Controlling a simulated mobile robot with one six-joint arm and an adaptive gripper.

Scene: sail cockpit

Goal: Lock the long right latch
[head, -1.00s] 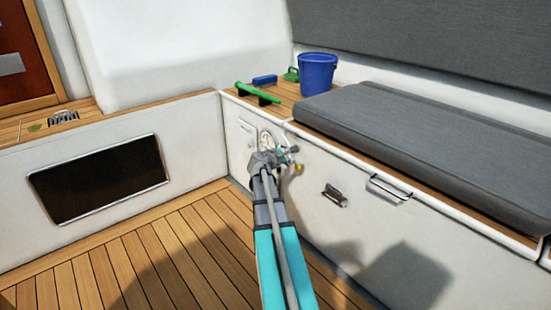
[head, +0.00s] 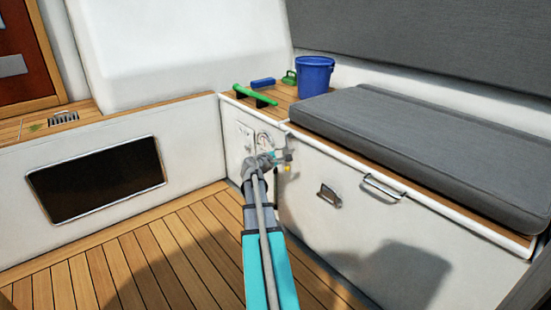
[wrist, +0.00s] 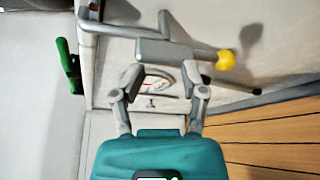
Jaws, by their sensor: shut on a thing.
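The latch (wrist: 163,50) is a grey lever with a yellow ball knob (wrist: 226,60), mounted on the white locker front. In the head view its yellow knob (head: 287,168) shows small, just right of my gripper (head: 268,158). In the wrist view my gripper (wrist: 160,78) has its two fingers spread to either side of the grey latch body and is shut on it. The fingertips partly overlap the latch, so the exact contact is hard to see. My arm hides part of the locker front in the head view.
A round gauge (head: 264,140) sits on the panel behind my gripper. A recessed pull (head: 329,195) and a bar handle (head: 384,186) are to the right. The wooden floor is clear.

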